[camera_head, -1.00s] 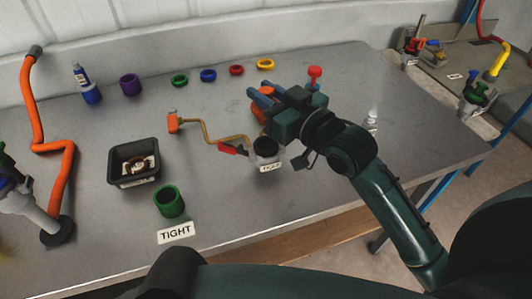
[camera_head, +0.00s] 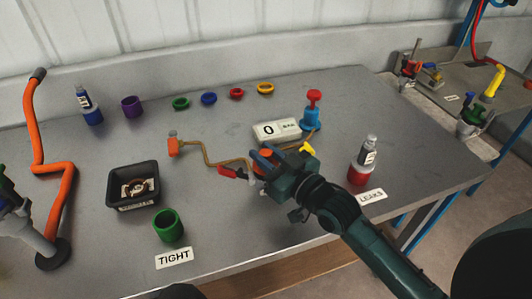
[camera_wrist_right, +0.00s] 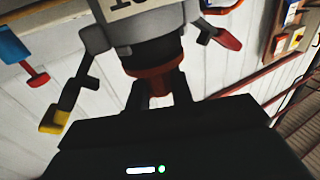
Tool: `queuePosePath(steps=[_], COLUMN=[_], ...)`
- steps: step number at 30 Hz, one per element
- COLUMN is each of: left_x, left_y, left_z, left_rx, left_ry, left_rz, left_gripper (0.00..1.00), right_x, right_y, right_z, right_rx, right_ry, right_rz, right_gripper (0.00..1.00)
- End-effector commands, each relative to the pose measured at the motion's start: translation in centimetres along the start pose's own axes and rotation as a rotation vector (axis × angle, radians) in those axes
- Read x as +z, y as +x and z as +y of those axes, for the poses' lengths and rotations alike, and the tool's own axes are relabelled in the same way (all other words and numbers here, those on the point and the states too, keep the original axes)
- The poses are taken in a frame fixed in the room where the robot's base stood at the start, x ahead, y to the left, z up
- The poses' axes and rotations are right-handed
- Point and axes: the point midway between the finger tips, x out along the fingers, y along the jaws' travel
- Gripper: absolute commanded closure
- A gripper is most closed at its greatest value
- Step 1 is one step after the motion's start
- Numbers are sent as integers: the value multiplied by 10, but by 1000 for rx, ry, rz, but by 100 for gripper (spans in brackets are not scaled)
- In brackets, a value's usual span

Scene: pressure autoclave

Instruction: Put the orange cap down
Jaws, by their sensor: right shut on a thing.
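My right gripper (camera_head: 268,160) is shut on the orange cap (camera_head: 263,154) near the middle of the table. In the wrist view the cap (camera_wrist_right: 153,80) sits between the two fingers, against the dark collar of a grey valve body (camera_wrist_right: 150,30). I cannot tell whether it is seated on the collar or only touching it. The valve body has a red handle (camera_head: 232,173) and a yellow-tipped lever (camera_head: 307,148); my gripper hides much of it in the head view. My left gripper is not in view.
A black tray (camera_head: 134,187), a green cup (camera_head: 168,226) and a TIGHT sign (camera_head: 174,258) are left. Several coloured rings line the back.

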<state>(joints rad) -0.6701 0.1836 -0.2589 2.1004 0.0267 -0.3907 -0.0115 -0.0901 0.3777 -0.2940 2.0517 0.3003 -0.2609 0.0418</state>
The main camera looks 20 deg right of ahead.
Motion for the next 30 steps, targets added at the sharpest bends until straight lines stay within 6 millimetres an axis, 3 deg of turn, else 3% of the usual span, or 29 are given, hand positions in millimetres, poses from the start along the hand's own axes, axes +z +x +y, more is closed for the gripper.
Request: queuePosePath(steps=[6, 7, 14, 26, 30], left_x=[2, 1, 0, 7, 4], left_y=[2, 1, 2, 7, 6], left_z=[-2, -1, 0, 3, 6], left_rx=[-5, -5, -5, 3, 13], left_ry=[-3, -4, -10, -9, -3], left_rz=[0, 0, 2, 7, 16], left_gripper=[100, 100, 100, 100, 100], right_x=[4, 4, 3, 6, 6], right_y=[0, 0, 0, 0, -24], right_z=[0, 0, 0, 0, 0], right_rx=[0, 0, 0, 0, -2], right_ry=[0, 0, 0, 0, -2], right_rz=[0, 0, 0, 4, -3], right_gripper=[100, 76, 57, 56, 56])
